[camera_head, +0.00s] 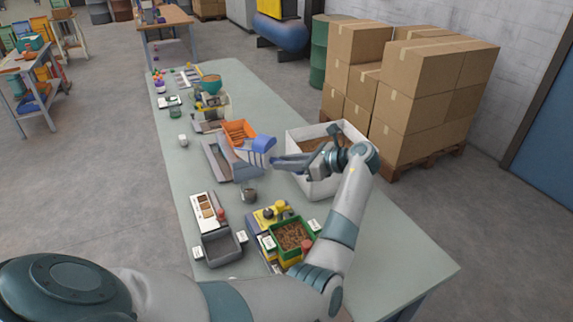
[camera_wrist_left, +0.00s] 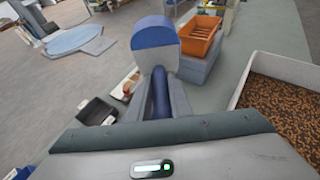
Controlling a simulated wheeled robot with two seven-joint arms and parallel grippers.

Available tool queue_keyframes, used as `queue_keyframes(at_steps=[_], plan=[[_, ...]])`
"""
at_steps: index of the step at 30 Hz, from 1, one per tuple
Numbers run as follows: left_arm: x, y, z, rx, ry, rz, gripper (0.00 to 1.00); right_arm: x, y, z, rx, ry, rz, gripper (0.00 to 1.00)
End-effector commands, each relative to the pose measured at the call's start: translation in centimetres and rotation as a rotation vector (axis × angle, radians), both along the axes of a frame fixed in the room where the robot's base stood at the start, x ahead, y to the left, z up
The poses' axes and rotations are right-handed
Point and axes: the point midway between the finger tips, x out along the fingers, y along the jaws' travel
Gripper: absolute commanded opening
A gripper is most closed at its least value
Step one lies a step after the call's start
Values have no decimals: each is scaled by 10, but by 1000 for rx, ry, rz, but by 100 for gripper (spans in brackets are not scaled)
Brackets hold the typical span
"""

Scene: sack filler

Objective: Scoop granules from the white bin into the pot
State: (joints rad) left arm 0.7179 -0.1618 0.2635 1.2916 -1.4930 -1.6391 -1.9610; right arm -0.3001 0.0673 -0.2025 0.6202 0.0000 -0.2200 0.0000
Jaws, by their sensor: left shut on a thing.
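My left gripper (camera_head: 287,161) is shut on the handle of a blue scoop (camera_head: 263,144). It holds the scoop just left of the white bin, near the orange tray. In the left wrist view the scoop (camera_wrist_left: 155,36) points away, with its dark blue handle between the fingers; whether it holds granules cannot be told. The white bin (camera_head: 317,187) is partly hidden by my wrist. Its brown granules show in the left wrist view, where its pale wall (camera_wrist_left: 250,75) stands at right. A small grey pot (camera_head: 249,195) stands on the table, below the scoop in the picture. My right gripper is out of view.
Nearer are a green-rimmed box of brown pieces (camera_head: 310,233), a grey tray (camera_head: 221,251) and a white panel (camera_head: 203,208). A teal bowl (camera_head: 210,85) stands further back. Cardboard boxes (camera_head: 428,90) are stacked beyond the table.

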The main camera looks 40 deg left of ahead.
Motion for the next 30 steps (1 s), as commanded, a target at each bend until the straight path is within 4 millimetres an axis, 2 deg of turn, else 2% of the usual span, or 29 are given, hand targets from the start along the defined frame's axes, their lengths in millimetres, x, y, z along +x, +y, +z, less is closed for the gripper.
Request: queue_keyframes(at_steps=[14, 22, 30], plan=[[1, 1, 1, 0, -1, 8, 0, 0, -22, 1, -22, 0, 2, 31], [1, 1, 1, 0, -1, 8, 0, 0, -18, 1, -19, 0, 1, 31], [1, 1, 1, 0, -1, 8, 0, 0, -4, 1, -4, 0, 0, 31]])
